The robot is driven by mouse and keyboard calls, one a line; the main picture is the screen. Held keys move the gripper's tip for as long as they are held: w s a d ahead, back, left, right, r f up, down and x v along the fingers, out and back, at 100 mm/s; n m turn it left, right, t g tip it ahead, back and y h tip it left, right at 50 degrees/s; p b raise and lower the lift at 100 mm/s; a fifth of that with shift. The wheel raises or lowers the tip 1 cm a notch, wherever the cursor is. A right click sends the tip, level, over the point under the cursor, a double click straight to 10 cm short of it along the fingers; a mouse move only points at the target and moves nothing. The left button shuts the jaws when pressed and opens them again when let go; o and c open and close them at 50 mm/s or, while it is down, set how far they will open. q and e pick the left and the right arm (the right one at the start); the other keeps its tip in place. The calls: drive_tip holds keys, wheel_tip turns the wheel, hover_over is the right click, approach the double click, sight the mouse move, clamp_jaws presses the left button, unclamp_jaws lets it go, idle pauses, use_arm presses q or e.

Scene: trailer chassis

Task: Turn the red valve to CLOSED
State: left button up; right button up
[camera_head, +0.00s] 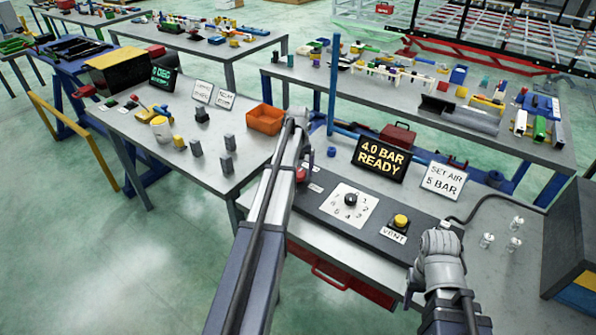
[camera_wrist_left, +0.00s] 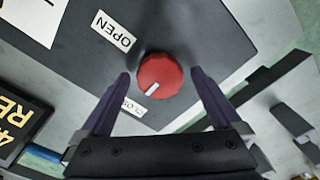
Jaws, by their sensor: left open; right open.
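The red valve (camera_wrist_left: 160,75) is a round red knob on a dark panel, and it shows partly in the head view (camera_head: 301,175). Its short white mark points to the lower left in the wrist view, toward the side of the partly covered CLOSED label (camera_wrist_left: 133,107). The OPEN label (camera_wrist_left: 113,31) is at its upper left. My left gripper (camera_wrist_left: 160,72) is open, with one finger on each side of the knob; contact cannot be told. In the head view my left gripper (camera_head: 303,150) is over the valve. My right gripper (camera_head: 438,245) is open, near the panel's right end.
The panel (camera_head: 325,212) also carries a numbered dial (camera_head: 350,200) and a yellow VENT button (camera_head: 400,221). Behind it stand a sign reading 4.0 BAR READY (camera_head: 381,158) and a SET AIR 5 BAR card (camera_head: 443,181). An orange bin (camera_head: 265,119) is on the left bench.

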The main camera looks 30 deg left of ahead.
sight(298, 173)
use_arm(q)
wheel_tip(298, 173, up, 8)
drive_tip(key=p, duration=0.8)
drive_tip(key=shift+f, duration=0.1)
